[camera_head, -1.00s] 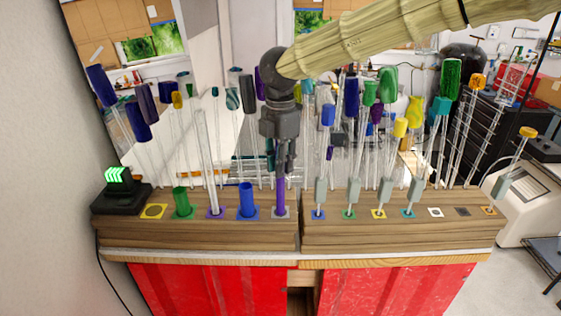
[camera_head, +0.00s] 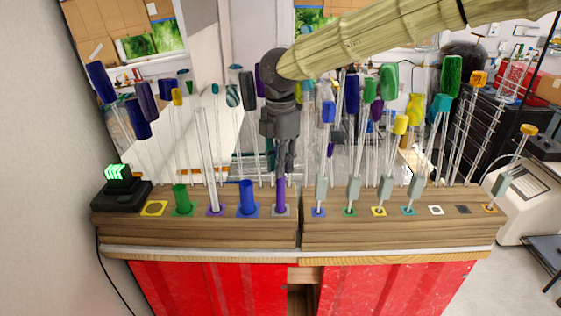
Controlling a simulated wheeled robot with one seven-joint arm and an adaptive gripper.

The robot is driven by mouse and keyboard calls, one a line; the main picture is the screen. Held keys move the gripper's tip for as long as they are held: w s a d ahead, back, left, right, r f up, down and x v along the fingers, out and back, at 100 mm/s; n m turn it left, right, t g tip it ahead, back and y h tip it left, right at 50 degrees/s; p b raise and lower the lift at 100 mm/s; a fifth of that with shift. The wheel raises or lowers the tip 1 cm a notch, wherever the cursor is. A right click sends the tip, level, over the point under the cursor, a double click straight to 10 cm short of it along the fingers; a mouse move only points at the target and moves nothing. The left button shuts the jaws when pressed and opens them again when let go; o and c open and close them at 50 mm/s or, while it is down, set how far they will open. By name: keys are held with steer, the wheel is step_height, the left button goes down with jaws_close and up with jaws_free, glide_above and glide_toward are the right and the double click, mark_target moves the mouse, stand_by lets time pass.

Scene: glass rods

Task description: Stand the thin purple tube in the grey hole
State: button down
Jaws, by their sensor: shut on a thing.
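The thin purple tube (camera_head: 281,195) stands upright at the grey-marked hole (camera_head: 288,211) in the left wooden block, its lower end at the grey square. How deep it sits cannot be seen. My gripper (camera_head: 281,172) points straight down above it, shut on the tube's upper part. The fingers hide the top of the tube.
A short blue tube (camera_head: 247,198), a tall clear rod (camera_head: 208,165) and a green tube (camera_head: 182,200) stand to the left. Many coloured-topped rods crowd behind. A yellow-marked hole (camera_head: 153,209) is empty.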

steer(key=shift+f, duration=0.25)
steer(key=c, duration=1.6)
jaws_free()
steer(key=shift+c, duration=0.2)
steer(key=shift+r, duration=0.15)
steer(key=shift+r+p, duration=2.65)
steer(key=shift+r, duration=2.75)
